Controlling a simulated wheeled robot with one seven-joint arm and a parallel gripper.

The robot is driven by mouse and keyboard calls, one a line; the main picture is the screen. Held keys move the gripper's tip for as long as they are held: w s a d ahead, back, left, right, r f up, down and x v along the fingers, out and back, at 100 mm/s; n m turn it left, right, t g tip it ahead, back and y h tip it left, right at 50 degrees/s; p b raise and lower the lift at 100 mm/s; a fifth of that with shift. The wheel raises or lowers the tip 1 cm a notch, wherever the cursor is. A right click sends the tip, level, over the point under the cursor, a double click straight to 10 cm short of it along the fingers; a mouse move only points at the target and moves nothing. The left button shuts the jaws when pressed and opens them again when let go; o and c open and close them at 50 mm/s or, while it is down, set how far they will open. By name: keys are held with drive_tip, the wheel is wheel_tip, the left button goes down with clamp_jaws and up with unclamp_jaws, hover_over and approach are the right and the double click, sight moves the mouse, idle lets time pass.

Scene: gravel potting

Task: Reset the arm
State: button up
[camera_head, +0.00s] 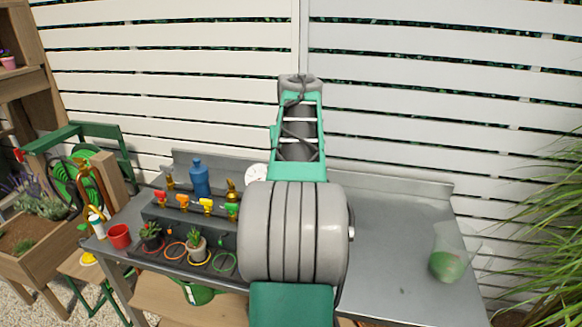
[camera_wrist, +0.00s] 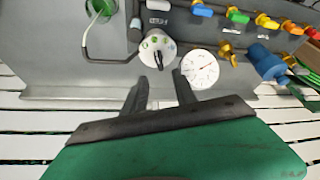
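My arm stands in the middle of the head view, over the metal table (camera_head: 400,275), and reaches toward the fence. The gripper's fingers are not visible in the head view. In the wrist view my gripper (camera_wrist: 162,82) shows two dark fingers with a clear gap between them. Nothing is between the fingers. They appear in front of the table's back edge, near a round white control dial (camera_wrist: 157,46) and a white gauge (camera_wrist: 200,69). The gauge also shows in the head view (camera_head: 256,174), just left of my arm.
Left of my arm are coloured valves (camera_head: 184,203), a blue bottle (camera_head: 200,178), a potted cactus (camera_head: 196,246) and a red cup (camera_head: 119,236). A clear container with green contents (camera_head: 446,264) stands at right. The slatted fence (camera_head: 420,90) is behind. The table's right half is mostly clear.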

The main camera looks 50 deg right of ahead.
drive_tip(key=w+a+f+n+y, duration=0.1)
drive_tip(key=w+a+f+n, duration=0.15)
drive_tip(key=a, duration=1.05)
drive_tip(key=w+a+f+n+y, duration=0.1)
drive_tip(key=w+a+f+n, duration=0.15)
drive_tip(key=a, duration=1.05)
drive_tip(key=s+a+f+n, duration=0.2)
drive_tip(key=s+a+f, duration=0.2)
drive_tip(key=a, duration=0.5)
drive_tip(key=s+a+f+n+y+p, duration=0.1)
drive_tip(key=s+a+f, duration=0.4)
drive_tip(key=a, duration=0.5)
drive_tip(key=shift+s+a+f+n, duration=0.2)
drive_tip(key=shift+s+n, duration=0.35)
drive_tip(key=shift+n, duration=0.25)
